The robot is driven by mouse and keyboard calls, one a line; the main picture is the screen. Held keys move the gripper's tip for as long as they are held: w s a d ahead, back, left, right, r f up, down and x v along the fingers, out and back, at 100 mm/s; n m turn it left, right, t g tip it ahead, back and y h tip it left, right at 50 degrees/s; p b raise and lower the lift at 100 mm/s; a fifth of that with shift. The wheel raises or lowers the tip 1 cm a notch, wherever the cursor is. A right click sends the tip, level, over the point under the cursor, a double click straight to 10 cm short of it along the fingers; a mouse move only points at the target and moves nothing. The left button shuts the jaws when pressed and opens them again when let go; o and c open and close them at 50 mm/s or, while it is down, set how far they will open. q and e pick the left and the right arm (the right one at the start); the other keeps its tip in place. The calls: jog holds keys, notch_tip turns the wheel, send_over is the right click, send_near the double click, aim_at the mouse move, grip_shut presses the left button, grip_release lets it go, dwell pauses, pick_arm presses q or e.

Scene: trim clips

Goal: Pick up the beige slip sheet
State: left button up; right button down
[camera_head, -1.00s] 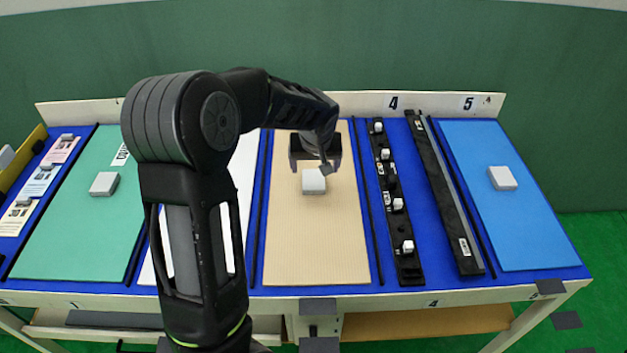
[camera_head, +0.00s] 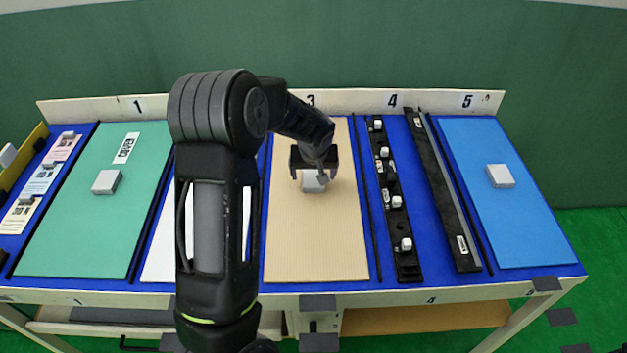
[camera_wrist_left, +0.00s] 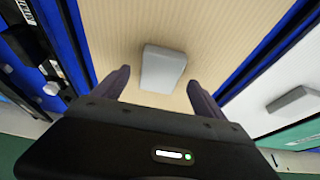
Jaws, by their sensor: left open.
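The beige slip sheet (camera_head: 316,240) lies flat on the blue table in the section marked 3, with fine ribbing on its surface. A light grey block (camera_head: 314,182) sits on its middle. In the left wrist view, the block (camera_wrist_left: 163,69) shows ahead of and between the fingers, with the sheet (camera_wrist_left: 205,25) around it. My left gripper (camera_head: 314,176) is open above the sheet, at the block, and partly covers it in the head view. Its fingers (camera_wrist_left: 157,85) stand on either side with clear gaps, and I see no contact. My right gripper is out of view.
A green sheet (camera_head: 80,230) and a white sheet (camera_head: 163,250) lie to the left. Black strips with small white blocks (camera_head: 397,202) and a long black bar (camera_head: 450,210) lie to the right, then a blue sheet (camera_head: 510,225) with a grey block (camera_head: 500,176).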

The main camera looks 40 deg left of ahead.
aim_at(314, 178)
pick_arm(q)
jog(key=shift+x, duration=0.9)
jog(key=shift+r, duration=0.1)
jog(key=c, duration=1.7)
notch_tip(314, 178, up, 10)
jog(key=shift+r+b, duration=0.1)
jog(key=shift+b, duration=0.55)
jog(key=shift+d, duration=0.1)
